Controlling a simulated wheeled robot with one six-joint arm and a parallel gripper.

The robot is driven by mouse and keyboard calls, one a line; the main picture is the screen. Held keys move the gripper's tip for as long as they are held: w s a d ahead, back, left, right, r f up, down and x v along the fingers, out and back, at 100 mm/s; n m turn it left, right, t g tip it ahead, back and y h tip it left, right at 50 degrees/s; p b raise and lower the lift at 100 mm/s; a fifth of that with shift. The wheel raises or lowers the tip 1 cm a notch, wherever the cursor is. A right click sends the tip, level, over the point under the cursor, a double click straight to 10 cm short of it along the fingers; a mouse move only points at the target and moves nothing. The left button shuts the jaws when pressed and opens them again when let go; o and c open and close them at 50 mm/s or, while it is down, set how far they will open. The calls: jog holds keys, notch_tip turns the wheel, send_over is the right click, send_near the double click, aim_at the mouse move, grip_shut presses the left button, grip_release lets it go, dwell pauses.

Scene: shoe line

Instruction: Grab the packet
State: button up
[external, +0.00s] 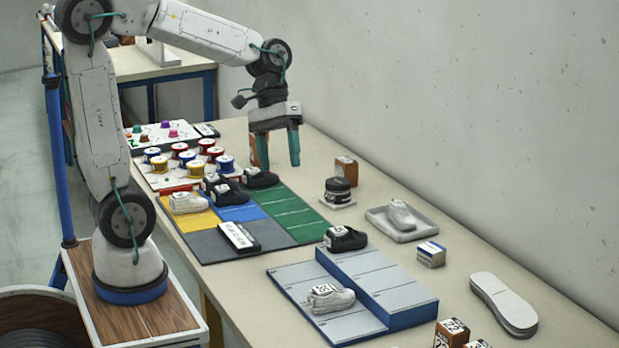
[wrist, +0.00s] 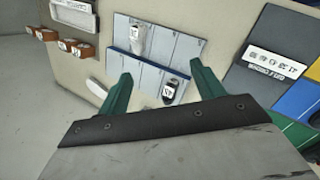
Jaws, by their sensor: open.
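A small white box with a blue band (external: 432,254) stands on the table to the right of the black shoe on the stepped rack; it looks like the packet, though I cannot be sure. I cannot make it out in the wrist view. My gripper (external: 275,160) is open and empty, pointing down above the far side of the table, near the green mat. It is well to the left of the small box. In the wrist view its green fingers (wrist: 161,82) are wide apart with nothing between them.
A stepped grey-blue rack (external: 405,309) holds a white shoe (external: 330,298) and a black shoe (external: 345,238). A tray (external: 379,223) with a shoe, a dark jar (external: 338,190), a brown box (external: 346,170) and a pale sole (external: 503,303) stand nearby. Coloured mats (external: 298,218) lie left.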

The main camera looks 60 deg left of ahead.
jog(key=w+d+f+n+h, duration=0.2)
jog(key=w+f+n, duration=0.1)
jog(key=w, duration=0.6)
jog(key=w+d+f+n+h, duration=0.1)
jog(key=w+f+n+h, duration=0.2)
jog(key=w, duration=0.5)
jog(key=n+t+h, duration=0.3)
jog(key=n, duration=0.5)
send_near(439, 260)
jog(key=shift+s+d+r, duration=0.1)
jog(key=shift+d+f, duration=0.1)
jog(key=shift+f, duration=0.2)
jog(key=shift+w+d+f+n, duration=0.15)
jog(key=shift+w+d+n, duration=0.1)
jog(key=shift+d+n, duration=0.05)
jog(key=x, duration=0.7)
jog(key=c, duration=1.1)
